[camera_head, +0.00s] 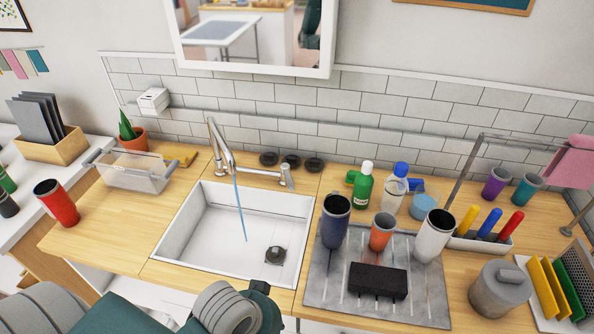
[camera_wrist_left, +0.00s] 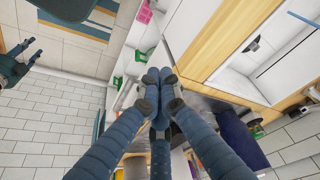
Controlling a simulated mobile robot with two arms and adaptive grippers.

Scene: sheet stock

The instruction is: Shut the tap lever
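The tap (camera_head: 222,152) stands behind the white sink (camera_head: 172,238), its spout tilted over the basin. A thin blue stream of water (camera_head: 240,212) falls from it into the basin. The metal lever (camera_head: 285,176) is at the right end of the tap's base; no gripper touches it. In the left wrist view my left gripper (camera_wrist_left: 158,74) has its fingertips together with nothing seen between them. The sink's drain (camera_wrist_left: 253,43) shows there too. A dark hand at the left edge of that view looks like my right gripper (camera_wrist_left: 24,52); its finger opening is unclear. Neither gripper's fingertips show in the head view.
Dark round pieces (camera_head: 290,161) lie behind the lever. A green bottle (camera_head: 362,186) and several cups on the grey drainboard (camera_head: 325,282) stand to the right. A clear bin (camera_head: 135,172) and potted plant (camera_head: 130,133) stand left. The space above the sink is free.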

